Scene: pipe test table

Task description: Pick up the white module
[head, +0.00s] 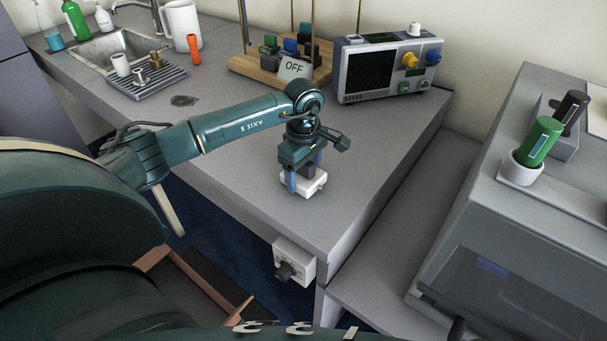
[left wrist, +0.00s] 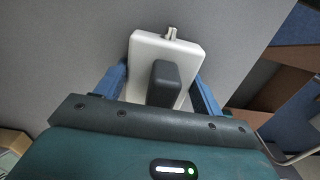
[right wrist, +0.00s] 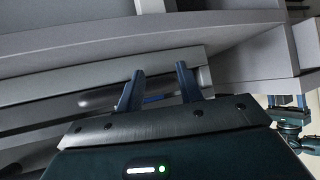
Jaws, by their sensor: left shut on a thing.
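The white module (head: 314,186) is a small white box with a dark grey block on top, near the front right corner of the grey bench. It also shows in the left wrist view (left wrist: 150,50), with a small pale tab at its far end. My left gripper (head: 304,174) points down over it, its blue fingers on either side, shut on it. I cannot tell whether the module touches the bench top. My right gripper (right wrist: 159,76) is open and empty in the right wrist view, and is not seen in the head view.
A bench instrument (head: 388,66) stands behind the module, beside a wooden stand (head: 260,66) with an OFF sign. A sink (head: 112,47) and drain tray (head: 147,84) lie at the far left. A grey cabinet (head: 530,215) stands at right. A white switch box (head: 294,262) hangs on the bench front.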

